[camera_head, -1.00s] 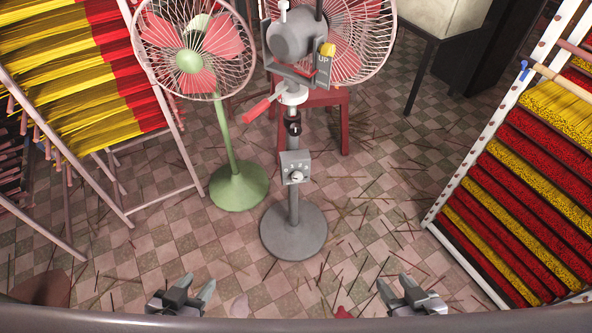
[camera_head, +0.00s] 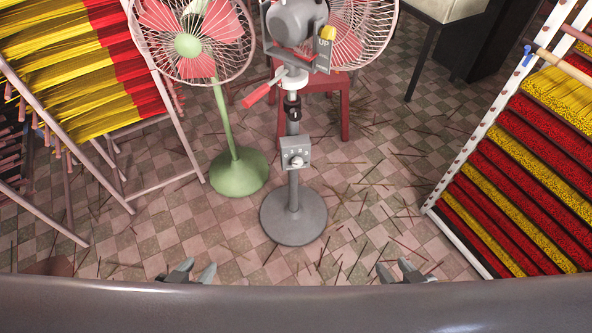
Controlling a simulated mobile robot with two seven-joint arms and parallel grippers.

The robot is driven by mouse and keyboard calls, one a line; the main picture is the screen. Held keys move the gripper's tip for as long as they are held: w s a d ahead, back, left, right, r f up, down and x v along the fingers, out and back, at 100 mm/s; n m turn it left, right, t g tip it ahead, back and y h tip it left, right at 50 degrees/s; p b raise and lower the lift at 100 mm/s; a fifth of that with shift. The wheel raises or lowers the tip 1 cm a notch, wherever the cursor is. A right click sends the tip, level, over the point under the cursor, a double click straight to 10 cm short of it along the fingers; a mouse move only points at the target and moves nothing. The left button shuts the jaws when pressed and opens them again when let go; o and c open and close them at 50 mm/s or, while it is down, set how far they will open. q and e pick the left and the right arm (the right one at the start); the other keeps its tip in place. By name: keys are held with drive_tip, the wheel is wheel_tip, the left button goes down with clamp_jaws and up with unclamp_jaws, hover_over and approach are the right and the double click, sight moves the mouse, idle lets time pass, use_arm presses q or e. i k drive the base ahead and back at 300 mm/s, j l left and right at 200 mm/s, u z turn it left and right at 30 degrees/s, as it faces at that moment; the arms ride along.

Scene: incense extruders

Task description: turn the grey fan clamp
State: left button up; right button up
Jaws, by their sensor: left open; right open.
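The grey fan (camera_head: 297,20) stands upright on a grey pole with a round grey base (camera_head: 293,216), in the middle of the head view. A clamp with a red lever (camera_head: 257,95) sits on its pole below the motor, the lever pointing left and down. A dark collar (camera_head: 294,113) and a control box with a white knob (camera_head: 296,152) are lower on the pole. My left gripper (camera_head: 194,273) and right gripper (camera_head: 395,271) are open and empty at the bottom of the view, well short of the fan. My own body hides most of both.
A green fan (camera_head: 238,172) stands close at the left, behind the grey one. A red stool (camera_head: 344,108) is behind it. Racks of incense stand at the left (camera_head: 90,60) and right (camera_head: 510,150). Loose sticks litter the tiled floor; the floor before the base is otherwise open.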

sight(295, 115)
drive_tip(key=z, duration=0.85)
drive_tip(key=i+j+z, duration=0.1)
drive_tip(key=j+z, duration=0.55)
drive_tip(key=z, duration=0.2)
drive_tip(key=j+z, duration=0.45)
drive_tip(key=j, duration=0.35)
drive_tip(key=k+j+z, duration=0.1)
drive_tip(key=j, duration=0.3)
drive_tip(key=k+j+z, duration=0.1)
drive_tip(key=j, duration=0.25)
drive_tip(key=k+j, duration=0.1)
drive_tip(key=j, duration=0.35)
drive_tip(key=k+j, duration=0.15)
drive_tip(key=j, duration=0.3)
drive_tip(key=k+j, duration=0.1)
drive_tip(key=j, duration=0.35)
